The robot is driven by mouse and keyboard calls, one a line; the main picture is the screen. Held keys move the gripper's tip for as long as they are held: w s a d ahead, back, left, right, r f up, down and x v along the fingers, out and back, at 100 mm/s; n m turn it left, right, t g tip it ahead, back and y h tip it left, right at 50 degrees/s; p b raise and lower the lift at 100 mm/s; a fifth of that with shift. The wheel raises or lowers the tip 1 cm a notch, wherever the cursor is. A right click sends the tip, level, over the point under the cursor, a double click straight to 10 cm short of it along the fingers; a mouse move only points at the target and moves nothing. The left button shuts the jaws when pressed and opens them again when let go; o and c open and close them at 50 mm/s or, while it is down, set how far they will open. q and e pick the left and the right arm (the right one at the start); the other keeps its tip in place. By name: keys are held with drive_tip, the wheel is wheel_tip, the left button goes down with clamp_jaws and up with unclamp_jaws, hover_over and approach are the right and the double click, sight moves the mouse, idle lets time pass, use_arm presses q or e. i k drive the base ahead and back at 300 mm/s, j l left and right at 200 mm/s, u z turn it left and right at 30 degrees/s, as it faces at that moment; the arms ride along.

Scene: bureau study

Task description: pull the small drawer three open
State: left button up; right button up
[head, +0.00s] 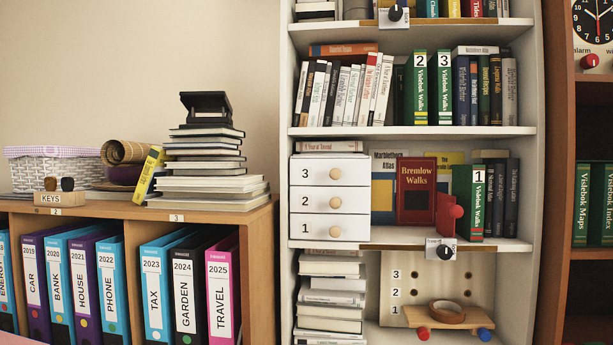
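A small white drawer unit (292,200) stands on a middle shelf of the white bookcase. Its top drawer, marked 3 (318,174), is shut and has a round wooden knob (335,174). The drawer marked 2 (318,201) and the drawer marked 1 (318,228) below it are also shut, each with a similar knob. Neither of my grippers shows in the head view.
Books lie on top of the drawer unit, including one white spine (330,146). A red Bremlow Walks book (416,190) stands to its right. A control with a black knob (445,252) sits on the shelf edge. A low wooden cabinet (262,222) with binders stands to the left.

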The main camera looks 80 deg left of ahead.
sight(303, 171)
drive_tip(key=k+j+u, duration=0.1)
drive_tip(key=u, duration=2.25)
drive_tip(key=i+l+u, duration=0.2)
drive_tip(key=l, duration=0.15)
drive_tip(key=i+l+u, duration=0.2)
drive_tip(key=l, duration=0.2)
drive_tip(key=l+u, duration=0.2)
drive_tip(key=l, duration=0.2)
drive_tip(key=i, duration=0.05)
